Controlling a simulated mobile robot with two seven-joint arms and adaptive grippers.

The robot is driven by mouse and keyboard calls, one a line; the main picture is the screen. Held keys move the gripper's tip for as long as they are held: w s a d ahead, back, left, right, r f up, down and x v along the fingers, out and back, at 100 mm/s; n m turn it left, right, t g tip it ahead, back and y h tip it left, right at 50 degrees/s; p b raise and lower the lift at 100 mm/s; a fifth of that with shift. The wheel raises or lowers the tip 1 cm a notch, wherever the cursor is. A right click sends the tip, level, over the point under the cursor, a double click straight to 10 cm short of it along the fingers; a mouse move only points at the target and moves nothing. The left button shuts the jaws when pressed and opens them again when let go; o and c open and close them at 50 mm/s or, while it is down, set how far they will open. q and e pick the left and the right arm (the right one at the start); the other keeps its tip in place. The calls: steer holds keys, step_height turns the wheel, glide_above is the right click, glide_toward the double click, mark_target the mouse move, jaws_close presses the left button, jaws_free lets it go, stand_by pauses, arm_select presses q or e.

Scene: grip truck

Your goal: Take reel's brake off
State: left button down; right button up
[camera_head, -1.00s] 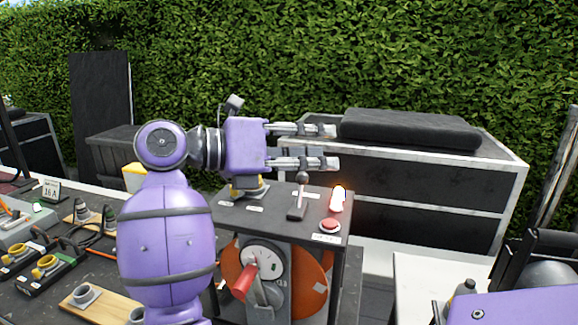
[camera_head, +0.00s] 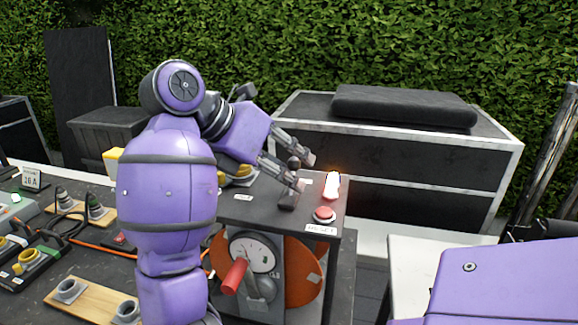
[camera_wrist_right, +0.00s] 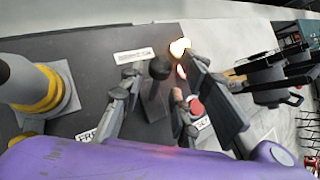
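A dark lever (camera_head: 288,199) with a round black knob stands on top of the grey reel console (camera_head: 262,212). The orange reel (camera_head: 304,272) sits below, beside a dial plate with a red handle (camera_head: 234,277). My right gripper (camera_head: 305,173) is tilted down at the lever, its fingers apart. In the right wrist view, the lever's knob (camera_wrist_right: 159,68) shows between the two spread fingers; I cannot tell whether they touch it. My left gripper is not in view.
A red button (camera_head: 324,214) labelled RESET and a glowing lamp (camera_head: 332,185) stand close to the right of the lever. A yellow-ringed socket (camera_wrist_right: 42,90) is on the console's left. Cables and connectors cover the left bench. A dark case (camera_head: 405,150) stands behind.

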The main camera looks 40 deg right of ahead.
steer(key=shift+c, duration=0.3)
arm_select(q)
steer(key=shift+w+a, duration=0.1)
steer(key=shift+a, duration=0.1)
arm_select(e)
jaws_close()
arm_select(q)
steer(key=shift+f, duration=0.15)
arm_select(e)
steer(key=shift+f, duration=0.1)
